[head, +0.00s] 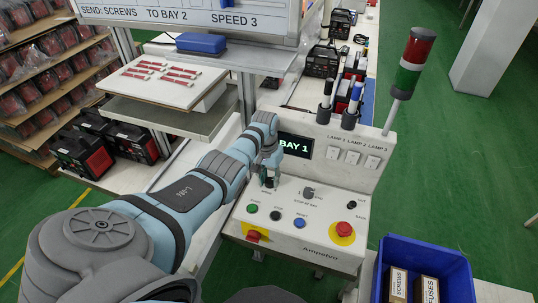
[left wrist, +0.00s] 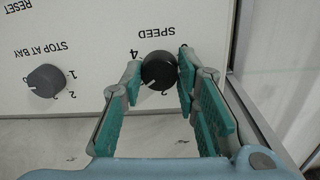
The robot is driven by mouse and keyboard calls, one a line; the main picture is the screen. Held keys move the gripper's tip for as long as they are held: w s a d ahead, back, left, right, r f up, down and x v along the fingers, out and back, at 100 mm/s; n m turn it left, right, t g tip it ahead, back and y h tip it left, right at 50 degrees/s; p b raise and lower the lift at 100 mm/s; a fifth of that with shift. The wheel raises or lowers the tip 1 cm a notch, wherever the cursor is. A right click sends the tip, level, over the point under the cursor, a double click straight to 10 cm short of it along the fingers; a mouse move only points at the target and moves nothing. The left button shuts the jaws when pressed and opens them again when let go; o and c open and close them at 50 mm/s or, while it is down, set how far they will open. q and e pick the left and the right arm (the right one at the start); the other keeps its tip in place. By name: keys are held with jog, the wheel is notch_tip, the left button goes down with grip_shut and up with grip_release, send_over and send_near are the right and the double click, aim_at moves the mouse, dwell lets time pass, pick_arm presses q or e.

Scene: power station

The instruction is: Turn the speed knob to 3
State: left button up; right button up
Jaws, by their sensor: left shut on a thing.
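The speed knob (left wrist: 159,69) is a round black knob on the white panel, upside down in the left wrist view. Its white pointer mark points down and left, between the printed 4 and 2; a finger covers part of the scale there. My left gripper (left wrist: 160,80) has its teal fingers on either side of the knob, shut on it. In the head view my left gripper (head: 267,172) points down onto the control box (head: 318,222) and hides most of the knob. My right gripper is not in view.
The stop-at-bay knob (left wrist: 45,81) sits beside it. The box has green, black and blue buttons, a red emergency stop (head: 344,229), a BAY 1 display (head: 295,146) and a signal tower (head: 411,62). A blue bin (head: 425,250) is at right. A board above reads SPEED 3.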

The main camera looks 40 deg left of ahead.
aim_at(267, 179)
pick_arm(q)
jog(key=shift+f+m, duration=0.1)
jog(key=shift+m, duration=0.4)
jog(key=shift+d, duration=0.1)
jog(key=o, duration=1.2)
jog(key=shift+c, duration=0.2)
jog(key=shift+w, duration=0.1)
notch_tip(267, 179, up, 12)
jog(key=shift+a, duration=0.45)
